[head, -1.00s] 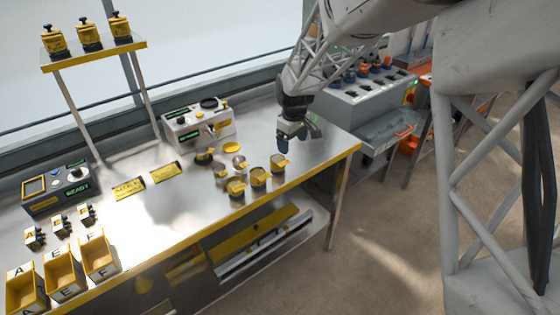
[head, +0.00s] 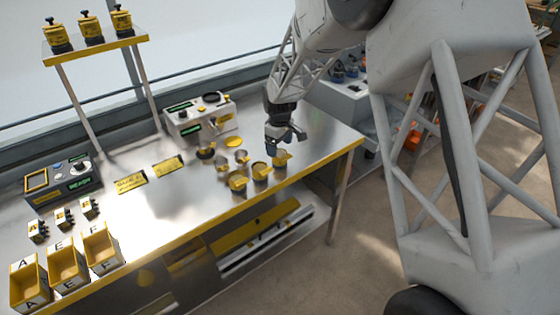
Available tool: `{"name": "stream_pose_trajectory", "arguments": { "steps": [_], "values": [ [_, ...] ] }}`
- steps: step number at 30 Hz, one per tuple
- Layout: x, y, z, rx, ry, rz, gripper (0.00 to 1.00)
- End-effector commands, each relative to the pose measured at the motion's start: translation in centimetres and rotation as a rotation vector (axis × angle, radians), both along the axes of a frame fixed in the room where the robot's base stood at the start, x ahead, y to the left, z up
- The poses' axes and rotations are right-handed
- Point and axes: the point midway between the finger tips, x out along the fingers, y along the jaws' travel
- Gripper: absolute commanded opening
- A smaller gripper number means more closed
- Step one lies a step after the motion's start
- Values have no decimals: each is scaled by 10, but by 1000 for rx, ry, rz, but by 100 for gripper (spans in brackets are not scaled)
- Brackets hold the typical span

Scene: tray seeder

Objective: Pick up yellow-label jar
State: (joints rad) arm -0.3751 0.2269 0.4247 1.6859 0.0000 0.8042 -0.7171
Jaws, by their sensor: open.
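A cluster of small jars with yellow parts stands on the right half of the metal bench. It includes a front jar (head: 238,182), a middle jar (head: 261,171) and a right jar (head: 280,160). Labels are too small to read, so I cannot tell which is the yellow-label jar. My gripper (head: 283,147) is open, pointing down just above and behind the right jar. It overlaps that jar's top edge in the picture, and I cannot tell whether they touch. Nothing shows between its fingers.
A device with a round top (head: 200,116) stands behind the jars. A raised shelf (head: 98,47) holds several yellow canisters. Yellow bins (head: 67,265) and a control box (head: 62,180) are at left. The bench's right end (head: 335,150) is clear.

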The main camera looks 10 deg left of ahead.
Motion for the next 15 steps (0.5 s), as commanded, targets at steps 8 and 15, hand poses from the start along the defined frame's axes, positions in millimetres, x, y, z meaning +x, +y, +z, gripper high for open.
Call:
{"name": "stream_pose_trajectory", "arguments": {
  "steps": [8,15],
  "values": [
    [0,0,-17,0,0,0,85],
    [0,0,-17,0,0,0,85]
  ]
}}
